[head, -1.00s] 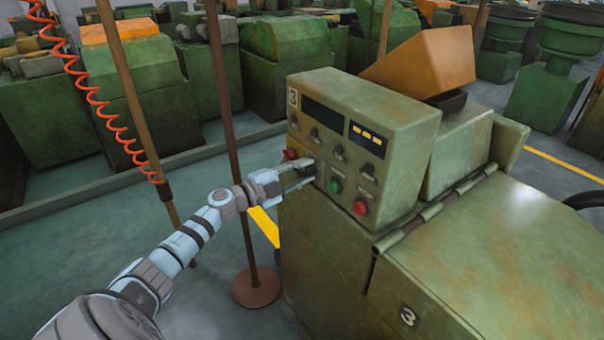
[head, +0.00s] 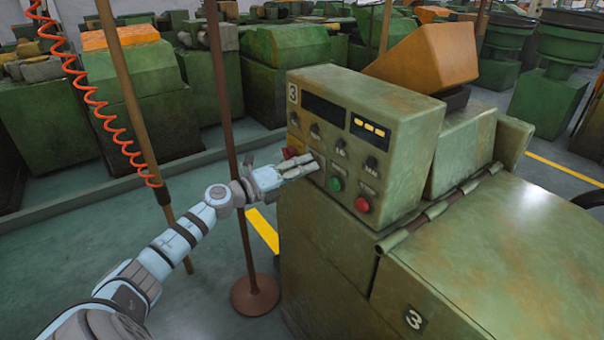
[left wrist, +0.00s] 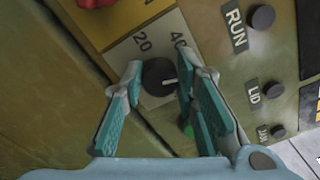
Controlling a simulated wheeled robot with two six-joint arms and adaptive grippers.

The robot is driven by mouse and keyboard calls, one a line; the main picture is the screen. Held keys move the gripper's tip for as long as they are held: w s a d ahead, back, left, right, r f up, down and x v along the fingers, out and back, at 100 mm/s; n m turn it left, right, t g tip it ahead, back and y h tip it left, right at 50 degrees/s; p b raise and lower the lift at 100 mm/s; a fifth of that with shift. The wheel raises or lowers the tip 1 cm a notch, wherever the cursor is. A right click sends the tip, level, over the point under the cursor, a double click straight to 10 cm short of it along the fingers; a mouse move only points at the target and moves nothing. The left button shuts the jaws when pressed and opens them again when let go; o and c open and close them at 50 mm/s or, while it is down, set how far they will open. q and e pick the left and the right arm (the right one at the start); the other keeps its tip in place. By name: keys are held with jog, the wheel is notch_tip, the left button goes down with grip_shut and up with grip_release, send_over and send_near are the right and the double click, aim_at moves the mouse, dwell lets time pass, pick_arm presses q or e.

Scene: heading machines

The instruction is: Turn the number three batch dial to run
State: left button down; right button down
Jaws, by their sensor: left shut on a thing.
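The number three control box (head: 350,145) has a "3" plate, a dark display and several small dark knobs on its sloping front. In the left wrist view the batch dial is a round black knob (left wrist: 157,77) with a white pointer line facing right, on a pale plate marked 20 and 40. My left gripper (head: 312,165) is at the panel's lower left; its fingers (left wrist: 168,82) stand either side of the dial and are shut on it. In the head view the gripper hides the dial. My right gripper is not in view.
A red button (head: 291,152) is close left of the gripper; a green button (head: 335,184) and another red button (head: 362,204) are to its right. Small knobs labelled RUN (left wrist: 262,17) and LID (left wrist: 271,90) sit nearby. A brown post (head: 228,130) stands behind my forearm.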

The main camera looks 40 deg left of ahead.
pick_arm(q)
jog(key=shift+d+m+b, duration=0.2)
jog(key=shift+m+b, duration=4.45)
jog(key=shift+m, duration=2.75)
jog(key=c, duration=1.3)
grip_release()
